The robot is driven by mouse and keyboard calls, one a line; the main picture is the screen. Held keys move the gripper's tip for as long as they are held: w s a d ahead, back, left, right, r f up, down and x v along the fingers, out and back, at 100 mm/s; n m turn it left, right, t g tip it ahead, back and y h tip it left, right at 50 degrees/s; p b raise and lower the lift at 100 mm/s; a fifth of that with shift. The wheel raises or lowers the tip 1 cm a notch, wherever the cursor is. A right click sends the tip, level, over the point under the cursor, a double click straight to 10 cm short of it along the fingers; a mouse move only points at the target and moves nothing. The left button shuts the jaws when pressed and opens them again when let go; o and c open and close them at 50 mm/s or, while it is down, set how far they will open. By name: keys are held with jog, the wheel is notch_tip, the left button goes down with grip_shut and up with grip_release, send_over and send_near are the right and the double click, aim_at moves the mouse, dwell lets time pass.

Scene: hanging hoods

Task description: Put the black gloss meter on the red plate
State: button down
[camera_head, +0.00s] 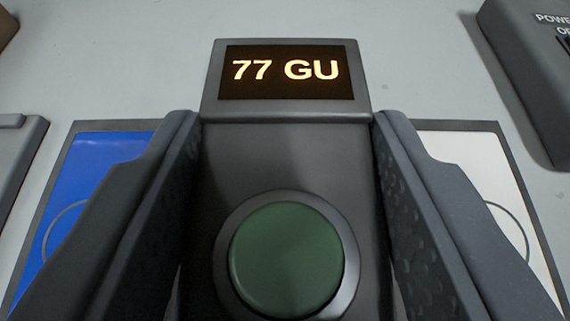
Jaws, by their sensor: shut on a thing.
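The black gloss meter (285,155) is in the middle of the view, with a lit display reading "77 GU" and a round green button. My gripper (286,118) is shut on it, one finger along each side. Below it, a blue plate (95,165) shows at the left and a white plate (465,150) at the right, each with part of a circle outline. The meter and my fingers hide what lies between them. I cannot tell whether the meter touches the surface below. No red plate is in view.
A dark grey box with partly cut-off white lettering (520,60) stands at the top right. A grey object (15,150) is at the left edge, and a brown one (6,28) is at the top left corner. The light grey surface (130,60) beyond the plates is bare.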

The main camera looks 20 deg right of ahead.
jog(key=shift+f, duration=0.4)
jog(key=c, duration=0.7)
grip_release()
jog(key=v, duration=1.3)
jog(key=shift+s+a+r+p, duration=0.2)
jog(key=shift+s+p, duration=0.1)
jog(key=shift+p, duration=0.1)
